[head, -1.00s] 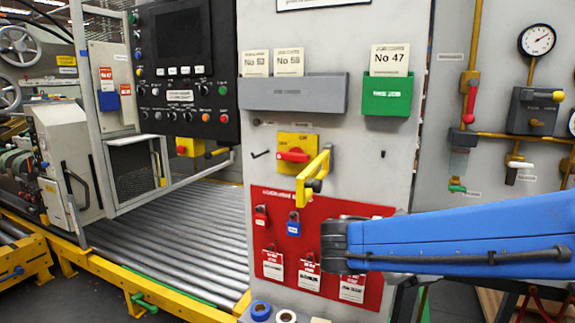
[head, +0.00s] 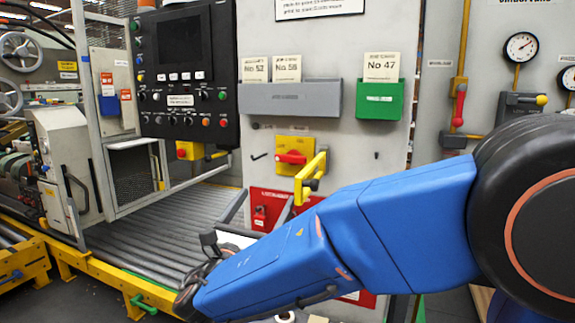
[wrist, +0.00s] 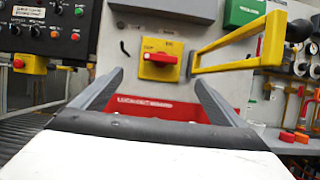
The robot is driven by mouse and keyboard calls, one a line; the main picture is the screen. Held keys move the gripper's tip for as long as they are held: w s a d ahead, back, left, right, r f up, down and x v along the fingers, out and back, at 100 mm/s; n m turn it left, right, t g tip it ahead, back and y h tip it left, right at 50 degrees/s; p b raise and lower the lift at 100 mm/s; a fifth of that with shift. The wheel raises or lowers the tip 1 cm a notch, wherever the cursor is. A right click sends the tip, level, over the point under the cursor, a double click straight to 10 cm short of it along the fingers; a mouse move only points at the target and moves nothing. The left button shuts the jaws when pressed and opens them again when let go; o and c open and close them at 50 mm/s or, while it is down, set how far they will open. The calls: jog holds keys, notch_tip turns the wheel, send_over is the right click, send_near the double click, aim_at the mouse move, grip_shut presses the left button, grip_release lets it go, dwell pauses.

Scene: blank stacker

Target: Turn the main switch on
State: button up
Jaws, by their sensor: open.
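The main switch, a red rotary handle on a yellow plate (head: 294,150), is on the grey cabinet front. Its red handle lies roughly level. It also shows in the wrist view (wrist: 159,59), ahead of my fingers and a little above them.
A red lockout board (head: 262,204) with padlocks is below the switch, partly hidden by my arm. Grey (head: 290,98) and green (head: 380,99) card holders are above. A black control panel (head: 185,72) with buttons stands left, over a roller conveyor (head: 120,225).

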aim_at(289, 162)
jog(key=x, duration=1.6)
jog(key=shift+w, duration=0.15)
jog(key=c, duration=1)
